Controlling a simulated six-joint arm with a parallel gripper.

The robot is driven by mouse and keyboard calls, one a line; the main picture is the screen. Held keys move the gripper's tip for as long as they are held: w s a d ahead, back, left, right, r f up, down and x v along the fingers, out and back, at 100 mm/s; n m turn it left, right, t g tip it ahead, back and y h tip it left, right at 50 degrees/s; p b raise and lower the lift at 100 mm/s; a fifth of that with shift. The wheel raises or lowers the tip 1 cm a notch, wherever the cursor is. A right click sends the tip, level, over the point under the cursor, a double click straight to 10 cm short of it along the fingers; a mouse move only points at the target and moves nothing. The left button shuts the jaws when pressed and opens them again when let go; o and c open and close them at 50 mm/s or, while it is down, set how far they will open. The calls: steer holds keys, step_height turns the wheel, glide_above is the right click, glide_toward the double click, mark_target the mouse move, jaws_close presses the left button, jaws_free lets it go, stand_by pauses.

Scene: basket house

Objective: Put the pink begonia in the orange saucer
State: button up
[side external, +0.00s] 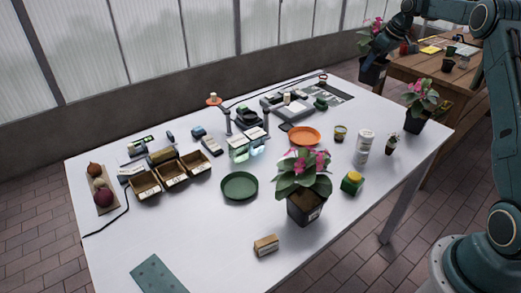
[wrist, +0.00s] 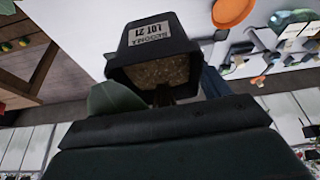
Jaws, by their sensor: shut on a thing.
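My gripper (side external: 382,42) is high near the table's far right corner. It is shut on a potted plant with pink flowers (side external: 367,43), with the dark pot (side external: 373,72) hanging below, apparently clear of the table. In the wrist view the pot (wrist: 150,45) shows a begonia lot label and brown soil, with a leaf (wrist: 115,99) near the jaws; the jaw contact is hidden. The orange saucer (side external: 303,136) lies empty on the white table, left of and nearer than my gripper. It also shows at the wrist view's top edge (wrist: 233,11).
Another pink-flowered plant (side external: 303,175) stands at the table front, and one (side external: 421,97) at the right edge. A green saucer (side external: 239,187) lies left. A wooden table (side external: 420,65) stands behind.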

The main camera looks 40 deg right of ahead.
steer(key=w+a, duration=0.5)
steer(key=a, duration=0.4)
glide_above(304, 139)
steer(key=shift+w+r+m, duration=0.15)
steer(key=shift+r+m, duration=0.2)
steer(key=shift+m, duration=0.05)
steer(key=shift+f, duration=0.1)
step_height(304, 139, down, 20)
steer(key=shift+r, duration=0.1)
stand_by(0.4)
steer(key=o, duration=1.1)
steer(key=shift+f, duration=0.2)
steer(key=shift+r, duration=0.15)
